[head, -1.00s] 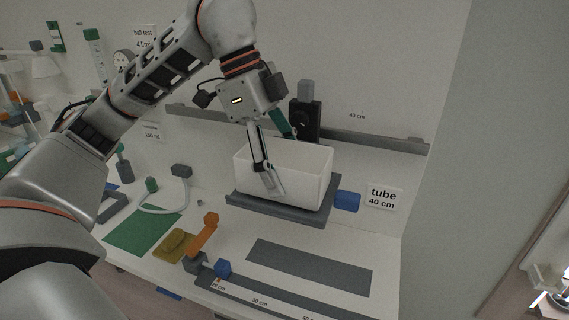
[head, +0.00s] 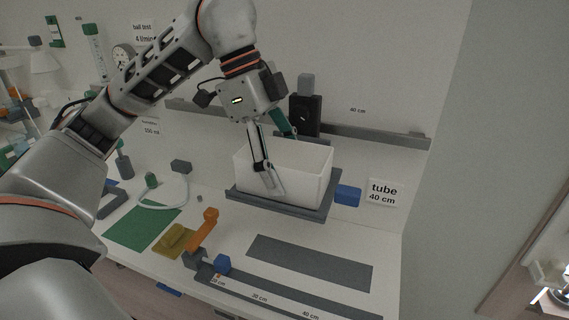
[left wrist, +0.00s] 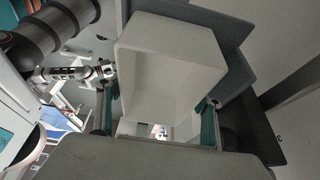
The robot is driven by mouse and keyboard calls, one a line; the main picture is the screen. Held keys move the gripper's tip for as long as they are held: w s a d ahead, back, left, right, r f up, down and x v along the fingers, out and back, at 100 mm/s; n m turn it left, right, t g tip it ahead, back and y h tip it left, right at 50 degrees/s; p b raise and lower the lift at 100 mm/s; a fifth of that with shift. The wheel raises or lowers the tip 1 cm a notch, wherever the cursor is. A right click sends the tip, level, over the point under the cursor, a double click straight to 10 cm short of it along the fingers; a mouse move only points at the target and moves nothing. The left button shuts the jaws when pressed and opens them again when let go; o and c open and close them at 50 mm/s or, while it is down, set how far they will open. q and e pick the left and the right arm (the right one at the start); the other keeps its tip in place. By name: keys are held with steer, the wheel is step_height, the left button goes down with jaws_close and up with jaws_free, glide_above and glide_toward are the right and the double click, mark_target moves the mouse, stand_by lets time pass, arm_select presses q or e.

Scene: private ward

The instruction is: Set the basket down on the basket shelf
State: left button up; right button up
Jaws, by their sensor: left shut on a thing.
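The basket (head: 306,187) is a white open-topped box. It sits level over the grey basket shelf (head: 327,207), and its underside looks to be on or very close to the shelf surface; a small gap cannot be ruled out. In the left wrist view the basket (left wrist: 170,65) fills the middle, with the grey shelf (left wrist: 232,38) past its edge. My left gripper (head: 279,162) is shut on the basket from above, one finger against its near face and one at its far side. My right gripper does not show.
A blue block (head: 347,195) is at the shelf's right end, beside a "tube 40 cm" label (head: 384,194). A grey rail (head: 375,137) and a black device (head: 305,115) are behind. A grey strip (head: 310,264), an orange part (head: 203,231) and a green mat (head: 142,226) lie in front.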

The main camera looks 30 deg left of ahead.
arm_select(q)
steer(key=o, duration=1.3)
steer(key=shift+c, duration=0.2)
steer(key=v, duration=0.8)
